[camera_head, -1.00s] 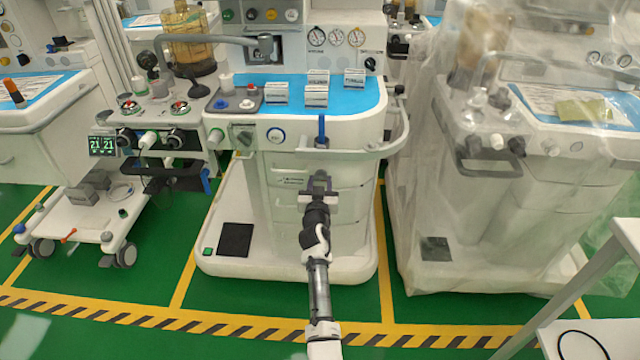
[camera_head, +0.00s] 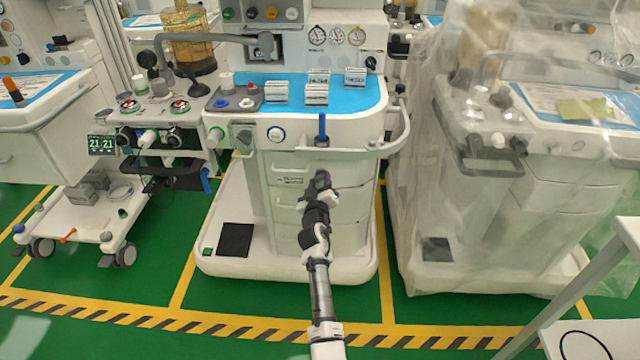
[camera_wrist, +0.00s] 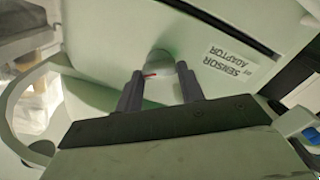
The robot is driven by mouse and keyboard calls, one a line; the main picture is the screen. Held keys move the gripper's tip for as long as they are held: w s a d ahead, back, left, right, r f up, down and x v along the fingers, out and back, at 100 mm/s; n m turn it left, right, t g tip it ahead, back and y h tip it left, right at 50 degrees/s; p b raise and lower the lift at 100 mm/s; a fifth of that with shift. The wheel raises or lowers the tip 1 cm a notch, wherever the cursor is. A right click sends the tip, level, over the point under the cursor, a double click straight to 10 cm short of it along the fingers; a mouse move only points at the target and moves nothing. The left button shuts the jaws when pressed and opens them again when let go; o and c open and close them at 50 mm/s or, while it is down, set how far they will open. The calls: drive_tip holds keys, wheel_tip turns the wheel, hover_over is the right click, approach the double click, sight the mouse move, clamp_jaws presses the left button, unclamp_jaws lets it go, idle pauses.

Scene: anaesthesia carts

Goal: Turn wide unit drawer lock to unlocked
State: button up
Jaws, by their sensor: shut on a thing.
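The wide drawer unit (camera_head: 345,222) is the white cart in the middle of the head view, with stacked drawers. My gripper (camera_head: 321,186) is at the upper drawer front, tilted, and hides the lock there. In the wrist view, the drawer lock (camera_wrist: 160,61) is a small round grey knob on the pale drawer front, with a thin red mark near its lower left. My gripper (camera_wrist: 160,88) has one dark finger on each side of the lock, shut on it. The finger contact is partly unclear.
A white rail handle (camera_head: 365,153) curves around the cart above my gripper, with a blue item (camera_head: 322,128) by it. Small boxes (camera_head: 317,94) stand on the blue top. A plastic-covered cart (camera_head: 490,210) stands at right. Green floor in front is clear.

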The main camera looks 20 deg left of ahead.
drive_tip(key=n, duration=0.5)
drive_tip(key=shift+n, duration=0.3)
drive_tip(key=n+p, duration=0.1)
drive_tip(key=n, duration=0.4)
drive_tip(key=shift+a+f+n, duration=0.1)
drive_tip(key=shift+f+n, duration=0.05)
drive_tip(key=shift+n, duration=0.15)
drive_tip(key=o, duration=1)
drive_tip(key=shift+s, duration=0.15)
drive_tip(key=p+v, duration=0.2)
drive_tip(key=v, duration=1.1)
drive_tip(key=shift+s+p, duration=0.25)
drive_tip(key=shift+p, duration=0.1)
